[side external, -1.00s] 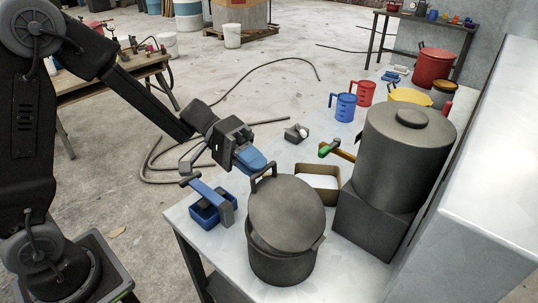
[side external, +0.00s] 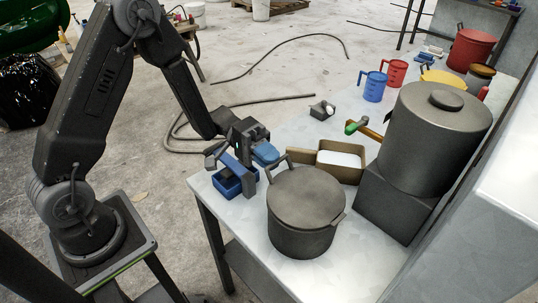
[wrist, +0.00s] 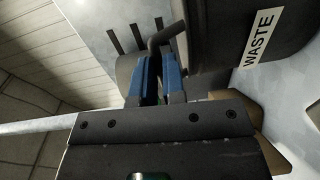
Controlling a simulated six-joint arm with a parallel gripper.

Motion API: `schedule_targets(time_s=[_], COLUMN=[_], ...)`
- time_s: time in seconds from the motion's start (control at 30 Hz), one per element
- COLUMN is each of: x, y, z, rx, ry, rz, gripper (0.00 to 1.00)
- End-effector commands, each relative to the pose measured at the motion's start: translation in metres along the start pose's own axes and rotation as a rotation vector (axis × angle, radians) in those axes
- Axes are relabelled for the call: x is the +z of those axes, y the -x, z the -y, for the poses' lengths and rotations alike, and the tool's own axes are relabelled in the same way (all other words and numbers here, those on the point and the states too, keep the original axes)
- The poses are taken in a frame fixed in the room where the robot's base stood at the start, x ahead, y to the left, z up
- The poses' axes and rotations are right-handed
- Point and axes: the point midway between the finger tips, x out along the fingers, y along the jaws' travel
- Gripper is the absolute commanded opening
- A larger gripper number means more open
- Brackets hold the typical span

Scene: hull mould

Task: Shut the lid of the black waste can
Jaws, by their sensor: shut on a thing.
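The black waste can (side external: 300,241) stands near the front of the table. Its round lid (side external: 306,194) lies about level over the rim, with no clear gap showing at this size. In the wrist view a dark can wall with a WASTE label (wrist: 263,38) fills the upper right. My gripper (side external: 265,154) is at the far left edge of the can. Its blue fingers (wrist: 155,82) are shut on a dark bent handle (wrist: 166,38) at the lid's edge. Part of the handle is hidden between the fingers.
A blue bin with a handle (side external: 228,188) stands left of the can. A brown tray with white contents (side external: 340,160) is behind it. A large dark lidded drum (side external: 430,145) on a block stands to the right. Blue (side external: 373,88) and red (side external: 396,73) jugs are farther back.

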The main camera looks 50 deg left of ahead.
Motion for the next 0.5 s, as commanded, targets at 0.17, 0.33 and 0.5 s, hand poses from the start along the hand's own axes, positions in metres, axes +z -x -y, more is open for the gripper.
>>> schedule_targets(time_s=[0.17,0.33,0.5], x=[0.0036,0.0039,0.0037], y=[-0.0013,-0.0013,-0.0013], z=[0.0100,0.0102,0.0096], rx=[-0.027,-0.027,-0.027], ry=[0.011,0.013,0.013], rz=[0.005,0.005,0.005], gripper=[0.00,0.17,0.33])
